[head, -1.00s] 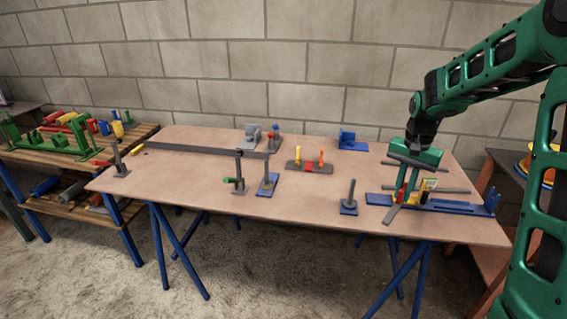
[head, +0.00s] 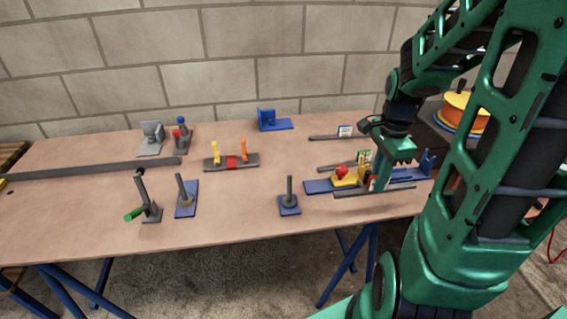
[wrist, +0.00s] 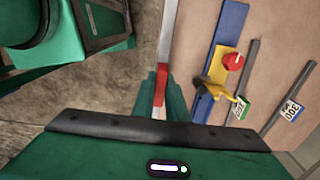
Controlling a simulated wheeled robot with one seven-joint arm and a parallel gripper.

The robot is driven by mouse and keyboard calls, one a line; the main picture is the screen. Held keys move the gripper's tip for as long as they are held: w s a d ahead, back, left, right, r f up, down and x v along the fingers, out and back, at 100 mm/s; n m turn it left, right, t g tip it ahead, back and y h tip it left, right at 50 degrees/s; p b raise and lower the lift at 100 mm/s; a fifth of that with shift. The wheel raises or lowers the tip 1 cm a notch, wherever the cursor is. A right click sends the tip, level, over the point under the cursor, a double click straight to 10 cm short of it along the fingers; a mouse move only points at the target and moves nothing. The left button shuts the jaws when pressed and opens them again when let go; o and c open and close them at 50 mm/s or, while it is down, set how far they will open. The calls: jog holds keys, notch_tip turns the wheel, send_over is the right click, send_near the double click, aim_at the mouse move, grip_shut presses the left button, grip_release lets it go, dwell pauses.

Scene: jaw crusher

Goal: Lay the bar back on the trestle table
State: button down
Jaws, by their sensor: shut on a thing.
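My gripper (head: 379,180) is shut on a slim grey bar (head: 350,194) with a red band at the grip. In the wrist view the bar (wrist: 168,35) runs between the green fingers (wrist: 160,95), along the table's edge with floor on its left. In the head view it lies level in front of the blue rail, near the right front of the trestle table (head: 240,215). I cannot tell whether it touches the tabletop. Its grip area is partly hidden by the fingers.
A blue rail (head: 318,187) carries a yellow clamp (head: 345,179) with a red knob. Two tagged grey bars (head: 325,137) (head: 330,168) lie behind it. A blue-based post (head: 289,203) stands left. The front middle of the tabletop is clear.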

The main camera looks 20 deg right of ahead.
jog(key=d+f, duration=0.2)
jog(key=d, duration=0.1)
jog(key=d+f, duration=0.2)
jog(key=d, duration=0.2)
jog(key=d+f, duration=0.3)
jog(key=d, duration=0.1)
jog(key=shift+w+d, duration=0.15)
jog(key=shift+f, duration=2)
jog(key=c, duration=1.8)
grip_release()
jog(key=shift+f, duration=0.1)
jog(key=shift+o, duration=0.2)
jog(key=shift+d, duration=0.1)
